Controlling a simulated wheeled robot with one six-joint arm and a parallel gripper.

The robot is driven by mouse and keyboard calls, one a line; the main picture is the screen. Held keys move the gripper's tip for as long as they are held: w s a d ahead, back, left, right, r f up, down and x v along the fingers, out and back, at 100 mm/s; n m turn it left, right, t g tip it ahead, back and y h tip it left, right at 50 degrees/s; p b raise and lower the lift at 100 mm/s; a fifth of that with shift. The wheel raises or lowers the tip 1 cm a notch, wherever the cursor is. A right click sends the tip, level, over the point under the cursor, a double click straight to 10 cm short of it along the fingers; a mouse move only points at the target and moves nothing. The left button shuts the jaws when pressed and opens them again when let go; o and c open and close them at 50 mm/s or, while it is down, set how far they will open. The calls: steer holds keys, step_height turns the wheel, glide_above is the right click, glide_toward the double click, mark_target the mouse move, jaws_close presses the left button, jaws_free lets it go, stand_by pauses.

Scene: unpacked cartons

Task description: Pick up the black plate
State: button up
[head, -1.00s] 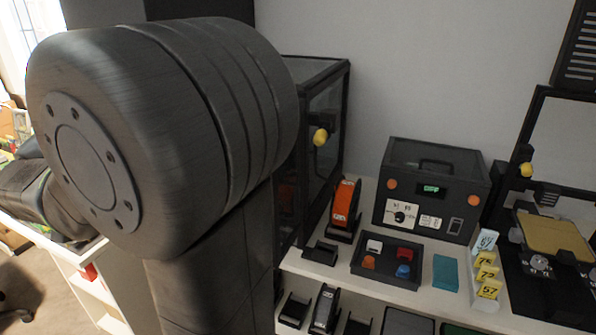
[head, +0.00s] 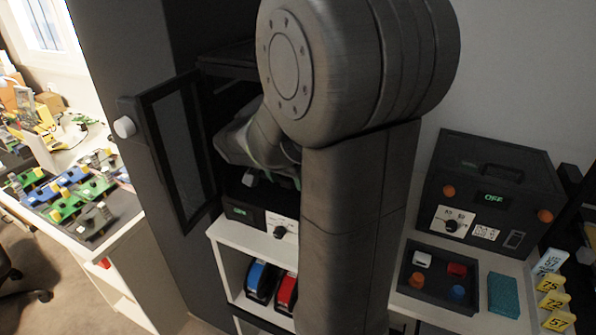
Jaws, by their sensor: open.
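My arm reaches into a dark open-fronted enclosure (head: 198,65) left of centre in the head view. The wrist part of my arm (head: 243,145) is inside it, low over the machine there. My gripper's fingertips are hidden behind my own arm and in the shadow. I cannot make out the black plate for certain. A dark surface (head: 276,197) shows just below my wrist inside the enclosure, but I cannot tell whether it is the plate. Nothing is visibly held.
A bench (head: 120,225) holds small parts.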

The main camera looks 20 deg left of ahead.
jaws_close()
steer(key=shift+r, duration=0.1)
steer(key=shift+w+r, duration=0.1)
steer(key=shift+r, duration=0.4)
steer(key=s+a+b, duration=0.2)
steer(key=s+b, duration=0.2)
steer(key=s, duration=1.4)
steer(key=shift+a+r, duration=0.15)
steer(key=shift+a, duration=0.1)
steer(key=shift+r+p, duration=0.4)
steer(key=shift+r, duration=0.35)
